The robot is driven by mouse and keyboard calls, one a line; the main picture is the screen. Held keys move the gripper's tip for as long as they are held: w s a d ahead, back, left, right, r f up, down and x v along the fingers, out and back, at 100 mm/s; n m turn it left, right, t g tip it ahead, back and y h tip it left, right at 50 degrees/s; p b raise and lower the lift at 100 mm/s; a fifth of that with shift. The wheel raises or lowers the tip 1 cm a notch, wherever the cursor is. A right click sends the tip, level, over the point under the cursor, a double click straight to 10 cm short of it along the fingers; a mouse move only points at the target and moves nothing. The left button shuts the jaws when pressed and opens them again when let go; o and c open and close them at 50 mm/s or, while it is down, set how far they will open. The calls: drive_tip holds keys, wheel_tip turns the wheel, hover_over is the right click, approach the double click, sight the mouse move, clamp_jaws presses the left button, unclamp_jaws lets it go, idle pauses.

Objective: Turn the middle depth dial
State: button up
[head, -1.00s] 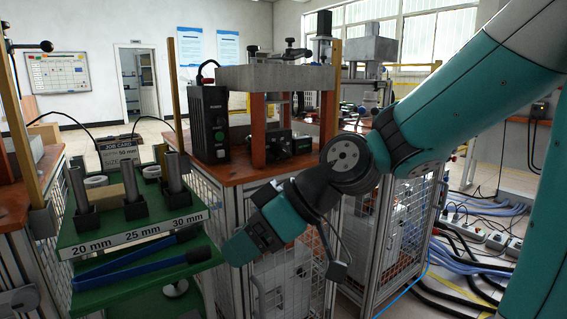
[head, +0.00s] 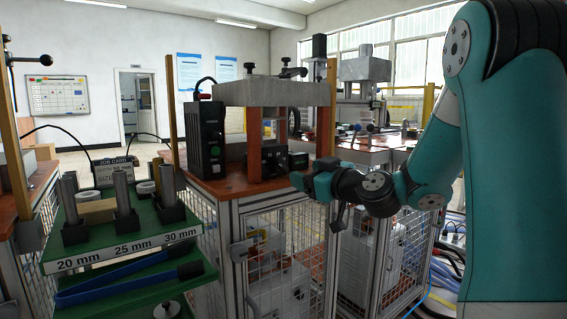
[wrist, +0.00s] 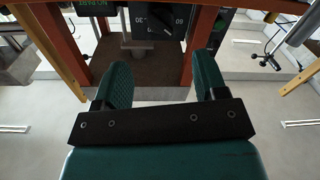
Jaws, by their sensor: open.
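The machine on the wooden bench has a small black control box (head: 268,160) under its grey top plate. Its dial is too small to make out in the head view. In the wrist view, which looks upside down, a dark dial face (wrist: 160,24) with 30 and 60 marks shows at the top, cut by the frame edge. I cannot tell whether it is the middle dial. My gripper (wrist: 163,75) is open and empty, with two green fingers apart. In the head view my gripper (head: 298,181) is right of the control box, near the bench edge.
A black power unit (head: 206,142) stands left of the machine, and orange posts (head: 255,128) hold up the top plate. A green tray (head: 75,232) with metal cylinders and blue-handled tongs (head: 130,280) is at left. A wire cage encloses the space below the bench.

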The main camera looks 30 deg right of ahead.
sight(284, 167)
drive_tip(key=w, duration=0.3)
drive_tip(key=w+p, duration=0.1)
drive_tip(key=w, duration=0.5)
drive_tip(key=shift+w+a+p, duration=0.3)
drive_tip(key=shift+a+p, duration=0.05)
drive_tip(key=shift+p, duration=0.05)
drive_tip(key=c, duration=0.9)
